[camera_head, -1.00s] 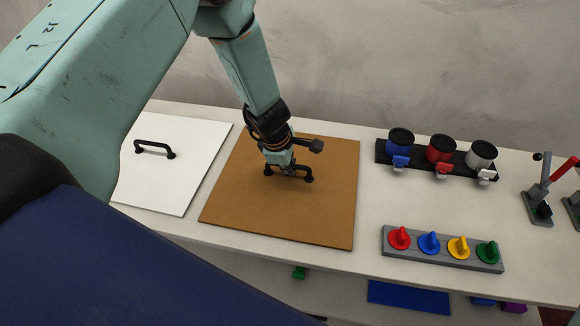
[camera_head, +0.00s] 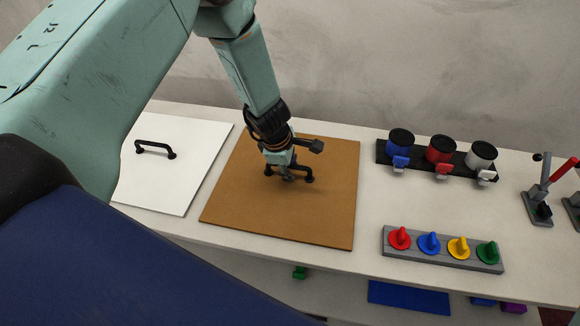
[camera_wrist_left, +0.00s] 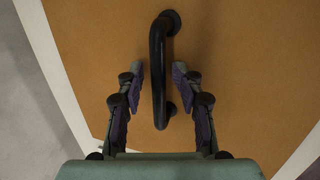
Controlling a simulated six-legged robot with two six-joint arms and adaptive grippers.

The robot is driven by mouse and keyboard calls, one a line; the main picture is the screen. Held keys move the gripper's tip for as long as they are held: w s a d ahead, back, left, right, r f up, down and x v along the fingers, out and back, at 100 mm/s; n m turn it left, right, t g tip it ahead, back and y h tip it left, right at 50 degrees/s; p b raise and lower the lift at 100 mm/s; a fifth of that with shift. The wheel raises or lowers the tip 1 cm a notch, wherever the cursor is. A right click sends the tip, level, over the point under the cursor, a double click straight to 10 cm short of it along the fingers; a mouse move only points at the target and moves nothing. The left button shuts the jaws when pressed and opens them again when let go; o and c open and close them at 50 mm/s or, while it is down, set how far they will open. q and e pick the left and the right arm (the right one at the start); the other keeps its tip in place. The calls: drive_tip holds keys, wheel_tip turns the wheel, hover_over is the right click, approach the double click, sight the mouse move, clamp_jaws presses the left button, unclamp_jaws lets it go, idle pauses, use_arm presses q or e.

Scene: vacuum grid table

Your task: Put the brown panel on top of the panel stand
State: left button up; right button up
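The brown panel (camera_head: 300,215) lies flat on the white table, with a black handle (camera_head: 308,175) standing up from its middle. My left gripper (camera_head: 287,172) is right at this handle. In the left wrist view, the brown panel (camera_wrist_left: 240,50) fills most of the picture, and its black handle (camera_wrist_left: 157,70) runs between the two fingers of my left gripper (camera_wrist_left: 166,85). The fingers are open, with a gap on each side of the handle. My right gripper is not in view. I cannot tell which thing is the panel stand.
A white panel (camera_head: 178,178) with a black handle (camera_head: 155,149) lies left of the brown one. To the right are a rack of blue, red and white canisters (camera_head: 440,150), a grey strip with coloured knobs (camera_head: 443,256) and levers (camera_head: 540,195). Bare table (camera_head: 372,205) lies between.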

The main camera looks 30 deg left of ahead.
sight(282, 184)
use_arm(q)
drive_tip(key=shift+r, duration=0.25)
drive_tip(key=p+v, duration=0.6)
drive_tip(key=v, duration=0.5)
drive_tip(key=shift+r+p, duration=0.35)
drive_tip(key=shift+r, duration=0.05)
drive_tip(key=shift+s, duration=0.2)
